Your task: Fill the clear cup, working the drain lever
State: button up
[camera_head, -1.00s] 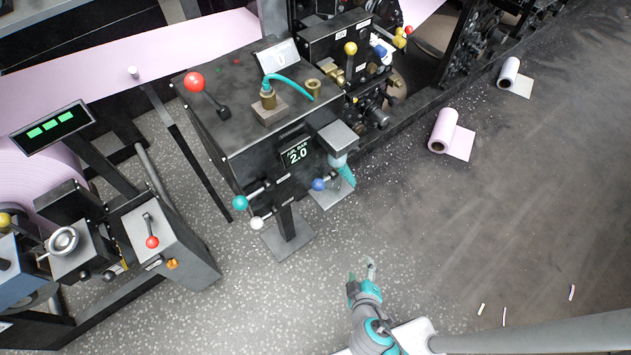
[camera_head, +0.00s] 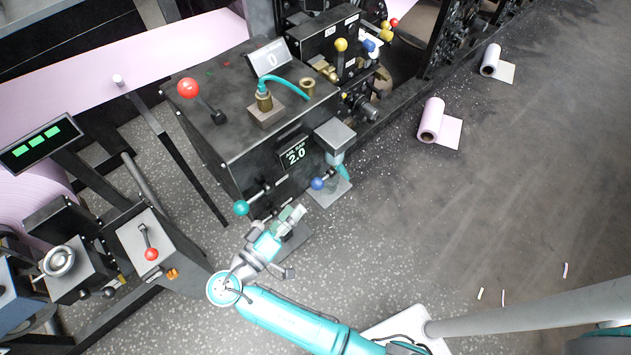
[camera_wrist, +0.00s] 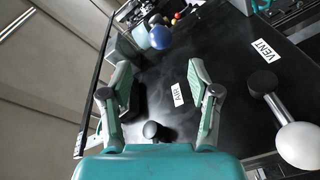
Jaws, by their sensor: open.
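A blue-knobbed lever (camera_head: 317,184) sits low on the front of the black machine box; its blue knob also shows near the top of the wrist view (camera_wrist: 160,38). Beside it, under a grey block (camera_head: 335,137), hangs a small pale translucent bowl (camera_head: 335,157), with a teal piece (camera_head: 343,172) below. I cannot tell which part is the clear cup. My gripper (camera_head: 291,214) is open in front of the box's lower front. In the wrist view its fingers (camera_wrist: 160,78) are spread, with the dark panel and a small white label (camera_wrist: 177,95) beyond. No object is clasped.
A teal-knobbed lever (camera_head: 241,208) is left of my gripper. A white knob (camera_wrist: 299,145) is at the wrist view's right, near a "VENT" label (camera_wrist: 265,49). A red-knobbed control stand (camera_head: 151,254) is at left. Pink rolls (camera_head: 431,122) lie on the floor; the floor at right is mostly clear.

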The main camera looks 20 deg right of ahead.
aim_at(317, 183)
jog(key=x, duration=1)
jog(key=shift+w+d+f, duration=0.1)
jog(key=shift+d, duration=0.15)
jog(key=c, duration=1.2)
